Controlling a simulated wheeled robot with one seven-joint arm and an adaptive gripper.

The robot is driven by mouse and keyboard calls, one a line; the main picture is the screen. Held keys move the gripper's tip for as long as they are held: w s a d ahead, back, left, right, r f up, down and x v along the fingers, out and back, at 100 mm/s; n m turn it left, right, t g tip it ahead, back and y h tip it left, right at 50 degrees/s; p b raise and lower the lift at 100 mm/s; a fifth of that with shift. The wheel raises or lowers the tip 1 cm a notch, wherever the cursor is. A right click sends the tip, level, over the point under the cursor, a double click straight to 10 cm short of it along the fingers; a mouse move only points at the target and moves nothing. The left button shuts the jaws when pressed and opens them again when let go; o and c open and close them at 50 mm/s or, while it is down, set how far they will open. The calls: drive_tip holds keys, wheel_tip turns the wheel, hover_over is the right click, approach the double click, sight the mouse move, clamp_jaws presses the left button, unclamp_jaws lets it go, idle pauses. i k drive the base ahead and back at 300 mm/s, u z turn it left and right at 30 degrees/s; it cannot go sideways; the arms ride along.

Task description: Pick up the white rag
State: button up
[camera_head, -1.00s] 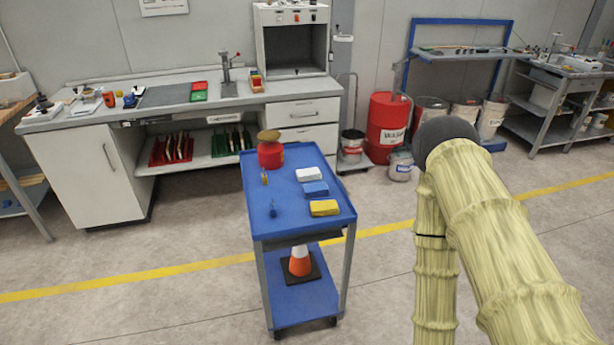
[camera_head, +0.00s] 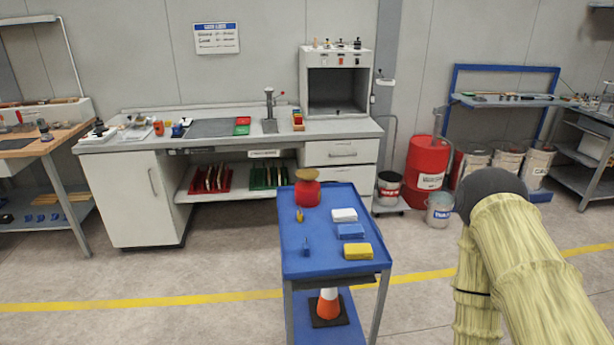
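The white rag (camera_head: 344,215) lies folded on the top of a blue cart (camera_head: 300,262), towards its right side. A blue folded rag (camera_head: 351,231) lies just in front of it, and a yellow one (camera_head: 357,251) lies in front of that. My arm, in a pale yellow cover, shows at the right of the picture, to the right of the cart and apart from it. My gripper is out of the picture, so its state does not show.
A red can (camera_head: 307,192) with a tan top stands at the cart's back. Two small tools lie on the cart's left. A traffic cone (camera_head: 328,304) stands on its lower shelf. A workbench (camera_head: 250,133) and a red drum (camera_head: 428,168) stand behind. Floor left of the cart is clear.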

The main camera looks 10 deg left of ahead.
sight(343, 216)
drive_tip(key=z, duration=1.6)
drive_tip(key=i, duration=1.3)
drive_tip(key=u, duration=1.9)
